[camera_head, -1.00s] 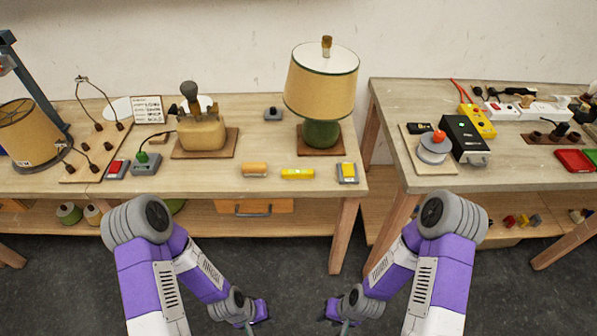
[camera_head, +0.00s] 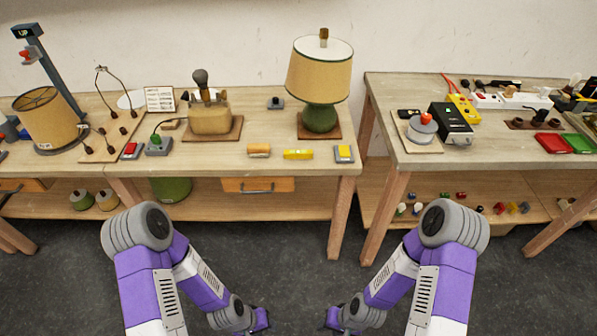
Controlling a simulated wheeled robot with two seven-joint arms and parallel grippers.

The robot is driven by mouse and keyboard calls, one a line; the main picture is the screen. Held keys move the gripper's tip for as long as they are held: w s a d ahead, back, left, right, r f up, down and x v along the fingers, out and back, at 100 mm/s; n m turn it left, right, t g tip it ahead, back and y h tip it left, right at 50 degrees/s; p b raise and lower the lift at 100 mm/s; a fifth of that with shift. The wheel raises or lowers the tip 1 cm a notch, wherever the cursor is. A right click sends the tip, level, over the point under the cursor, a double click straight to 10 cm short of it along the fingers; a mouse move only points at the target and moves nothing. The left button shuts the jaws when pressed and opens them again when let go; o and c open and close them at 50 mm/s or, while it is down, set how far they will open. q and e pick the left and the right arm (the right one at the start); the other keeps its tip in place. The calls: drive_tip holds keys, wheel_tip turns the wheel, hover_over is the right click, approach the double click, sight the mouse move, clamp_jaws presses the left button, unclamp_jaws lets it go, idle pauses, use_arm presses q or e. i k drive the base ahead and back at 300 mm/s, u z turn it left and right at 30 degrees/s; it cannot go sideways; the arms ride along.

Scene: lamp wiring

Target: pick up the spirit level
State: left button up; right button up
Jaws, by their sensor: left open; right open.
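The spirit level, a small yellow bar (camera_head: 298,154), lies flat near the front edge of the left workbench (camera_head: 225,170). It is between a wooden-coloured cylinder (camera_head: 259,151) and a grey block with a yellow top (camera_head: 344,153). My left gripper (camera_head: 262,323) and my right gripper (camera_head: 328,323) are low at the bottom of the view, over the floor in front of the bench. Both are open and empty, well apart from the spirit level.
A green lamp with a tan shade (camera_head: 319,78) stands behind the spirit level. A second workbench (camera_head: 400,160) at right holds a black box (camera_head: 451,124) and red and green trays. The floor before the benches is clear.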

sight(289, 154)
drive_tip(key=z, duration=0.35)
drive_tip(key=i, duration=0.95)
drive_tip(key=u, duration=0.7)
